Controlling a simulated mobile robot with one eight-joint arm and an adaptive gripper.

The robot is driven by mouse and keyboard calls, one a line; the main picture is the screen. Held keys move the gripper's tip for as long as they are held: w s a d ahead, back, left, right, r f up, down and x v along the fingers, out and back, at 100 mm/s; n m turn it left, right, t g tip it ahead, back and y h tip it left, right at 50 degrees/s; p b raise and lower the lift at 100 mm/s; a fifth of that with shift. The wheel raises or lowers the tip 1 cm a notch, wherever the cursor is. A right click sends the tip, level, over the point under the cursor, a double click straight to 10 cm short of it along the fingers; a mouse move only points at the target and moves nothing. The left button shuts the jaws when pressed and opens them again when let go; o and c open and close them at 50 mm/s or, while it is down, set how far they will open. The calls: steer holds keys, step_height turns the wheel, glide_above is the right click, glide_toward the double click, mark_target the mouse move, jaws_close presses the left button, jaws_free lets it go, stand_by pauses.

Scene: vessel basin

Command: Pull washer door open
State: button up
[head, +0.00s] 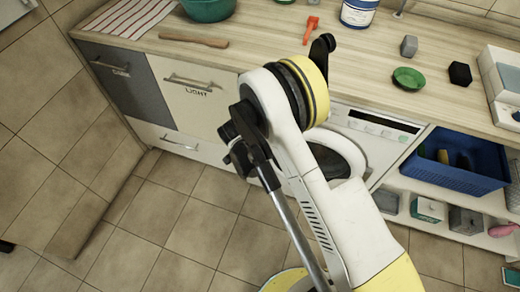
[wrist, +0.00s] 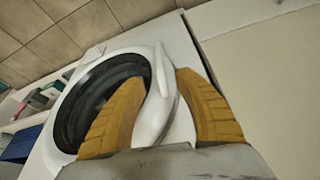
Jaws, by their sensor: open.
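The white front-loading washer (head: 385,128) is built in under the counter, and its round door (head: 352,150) is partly hidden behind my arm in the head view. My gripper (wrist: 158,74) has orange fingers, open, one on each side of the handle. I cannot tell whether either finger touches it. The gripper is hidden in the head view. The door looks shut or nearly so.
Left of the washer are a dark drawer front (head: 120,78) and a light cabinet front (head: 190,92). Right of it, a blue basket (head: 455,175) sits above a low shelf with boxes. Several objects lie on the wooden counter (head: 350,65). The tiled floor (head: 190,225) in front is clear.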

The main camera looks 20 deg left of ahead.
steer(key=b+x, duration=0.4)
steer(key=x, duration=0.6)
steer(key=shift+w+d+f, duration=0.1)
steer(key=shift+f, duration=0.2)
jaws_close()
